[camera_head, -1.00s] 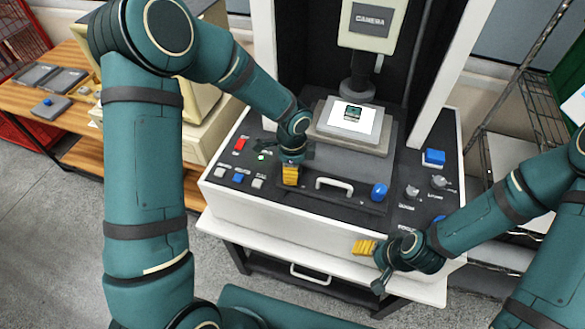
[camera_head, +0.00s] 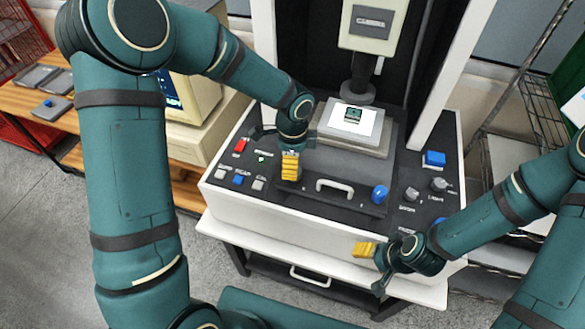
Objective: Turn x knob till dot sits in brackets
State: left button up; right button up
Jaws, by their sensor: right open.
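A blue knob (camera_head: 379,194) stands on the black panel of the machine (camera_head: 345,215), right of the white handle (camera_head: 334,188). I cannot read which knob is x. My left gripper (camera_head: 289,166) points down at the panel left of the handle. Its yellow pad faces me and hides whatever is under it. I cannot tell whether it touches a knob. My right gripper (camera_head: 369,268) is open and empty in front of the machine's front edge, below the blue knob. A screen (camera_head: 172,92) shows partly behind my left arm; no dot or brackets can be made out.
Grey knobs (camera_head: 412,194) and a blue button (camera_head: 434,158) are on the panel's right. Red, blue and grey buttons (camera_head: 238,180) are on its left. A stage with a white plate (camera_head: 352,120) sits under the camera head (camera_head: 372,23). A wire rack (camera_head: 540,130) stands right.

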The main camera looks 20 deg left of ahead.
pick_arm(q)
notch_tip(320, 180, up, 7)
jog(key=shift+r, duration=0.15)
dwell(0.6)
